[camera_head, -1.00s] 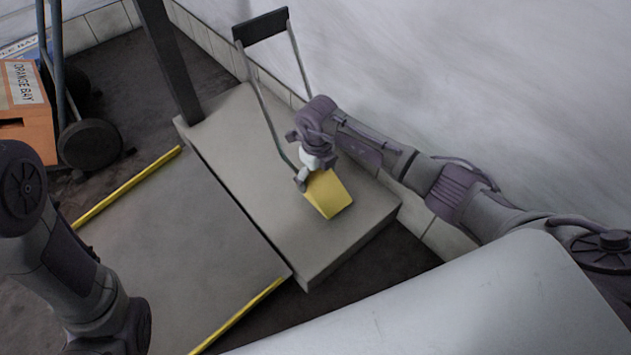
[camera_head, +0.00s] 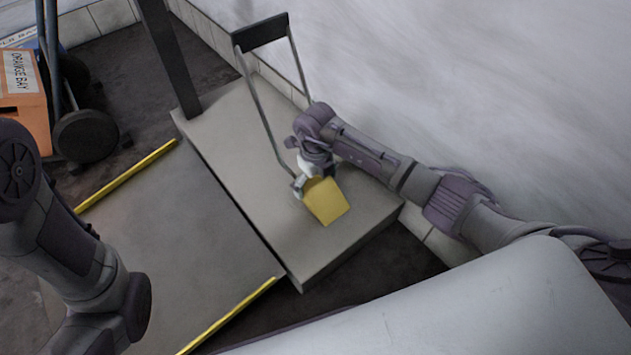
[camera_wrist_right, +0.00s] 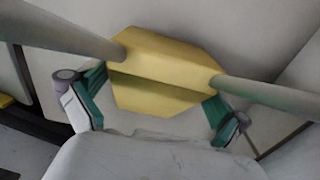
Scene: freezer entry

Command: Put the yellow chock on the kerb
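The yellow chock (camera_head: 327,203) is at the upper face of the grey kerb (camera_head: 245,175), near its right end; whether it touches is unclear. A long loop handle with a black grip (camera_head: 260,33) rises from it. My right gripper (camera_head: 306,184) is at its upper left edge. In the right wrist view the chock (camera_wrist_right: 165,70) lies between the green finger pads of that gripper (camera_wrist_right: 155,105), which meet its two sides; handle bars run down to it. Of my left arm only links show at the left; its gripper is out of view.
A dark post (camera_head: 168,55) stands at the kerb's far end. The white wall (camera_head: 450,90) runs behind. A grey plate (camera_head: 170,235) with yellow edge strips lies left of the kerb. An orange bin (camera_head: 22,105) and a wheeled cart (camera_head: 85,135) stand at the far left.

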